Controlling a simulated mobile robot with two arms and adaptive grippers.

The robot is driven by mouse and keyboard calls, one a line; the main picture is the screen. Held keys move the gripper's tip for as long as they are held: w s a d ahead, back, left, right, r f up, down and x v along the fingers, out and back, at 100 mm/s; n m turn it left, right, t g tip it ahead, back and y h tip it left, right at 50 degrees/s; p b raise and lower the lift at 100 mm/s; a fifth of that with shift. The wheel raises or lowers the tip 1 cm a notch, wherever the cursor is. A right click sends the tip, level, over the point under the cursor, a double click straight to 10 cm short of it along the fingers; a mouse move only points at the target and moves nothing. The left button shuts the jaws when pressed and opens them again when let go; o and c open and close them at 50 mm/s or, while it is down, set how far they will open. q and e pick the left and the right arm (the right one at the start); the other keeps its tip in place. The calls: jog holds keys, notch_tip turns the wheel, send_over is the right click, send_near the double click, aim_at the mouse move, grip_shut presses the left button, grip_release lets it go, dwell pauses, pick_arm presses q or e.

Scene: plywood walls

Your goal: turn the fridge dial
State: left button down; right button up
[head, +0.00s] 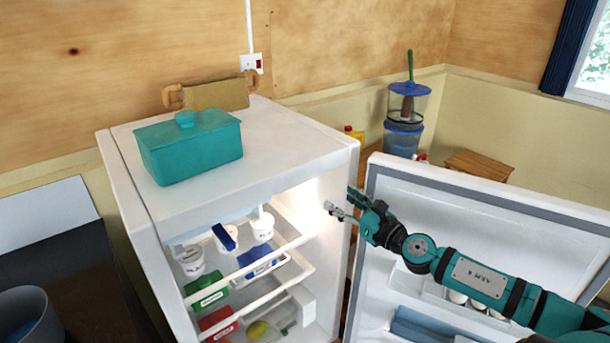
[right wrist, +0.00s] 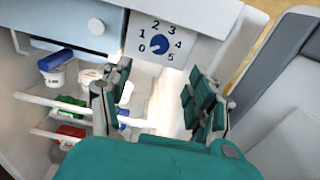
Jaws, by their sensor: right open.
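The fridge dial (right wrist: 158,46) is a small blue knob on a white panel numbered 0 to 5, seen in the right wrist view. Which number it points to is too small to tell. The dial does not show in the head view. My right gripper (head: 342,204) is at the open front of the white fridge (head: 285,150), near its right inner side. In the right wrist view my right gripper (right wrist: 160,88) is open and empty, its fingers apart. The dial lies beyond the fingertips, between them in the picture, with no contact visible. My left gripper is not in view.
The fridge door (head: 480,205) stands open at right, beside my right arm. Shelves inside hold white tubs (head: 191,262) and green and red boxes. A teal lidded dish (head: 190,150) sits on top. A light blue freezer flap (right wrist: 75,22) is left of the dial.

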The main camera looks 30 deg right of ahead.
jog(key=w+a+p, duration=0.1)
jog(key=w+p, duration=0.2)
jog(key=w, duration=1.2)
jog(key=shift+a, duration=0.15)
jog(key=c, duration=1.1)
